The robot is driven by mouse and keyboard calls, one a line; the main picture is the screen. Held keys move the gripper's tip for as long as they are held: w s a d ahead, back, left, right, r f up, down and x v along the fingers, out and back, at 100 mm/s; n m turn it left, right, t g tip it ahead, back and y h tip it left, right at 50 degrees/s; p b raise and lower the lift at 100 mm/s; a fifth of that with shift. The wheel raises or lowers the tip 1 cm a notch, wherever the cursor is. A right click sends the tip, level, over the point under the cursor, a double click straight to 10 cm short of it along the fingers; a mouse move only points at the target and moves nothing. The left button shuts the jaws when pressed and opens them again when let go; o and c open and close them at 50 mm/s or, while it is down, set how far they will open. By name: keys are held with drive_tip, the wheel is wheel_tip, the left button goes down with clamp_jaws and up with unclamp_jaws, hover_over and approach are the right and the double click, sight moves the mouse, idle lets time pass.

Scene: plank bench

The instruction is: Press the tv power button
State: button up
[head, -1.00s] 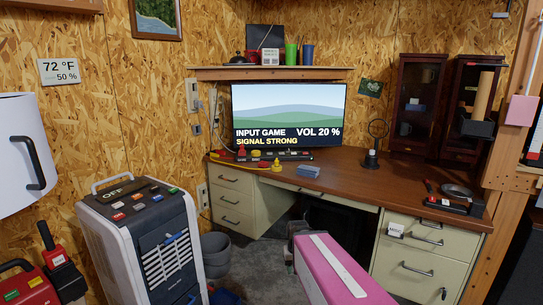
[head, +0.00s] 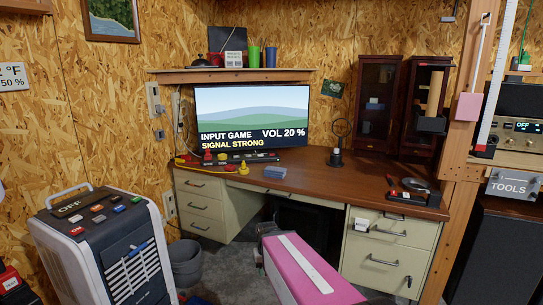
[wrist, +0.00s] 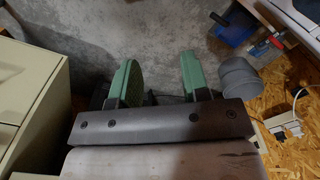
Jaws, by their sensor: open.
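The tv (head: 252,108) stands at the back of the desk under the shelf. Its screen is lit and reads INPUT GAME, VOL 20 %, SIGNAL STRONG. A dark strip with small coloured pieces (head: 240,158) lies just in front of the screen's lower edge. I cannot make out which part is the power button. My gripper (wrist: 157,78) shows two green fingers spread apart, with bare grey floor between them and nothing held. It is low, away from the tv, which is outside the wrist view.
A cooler (head: 105,250) and grey bin (head: 187,265) stand left. The desk's front middle is clear.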

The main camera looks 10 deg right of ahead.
clamp_jaws()
idle(1.5)
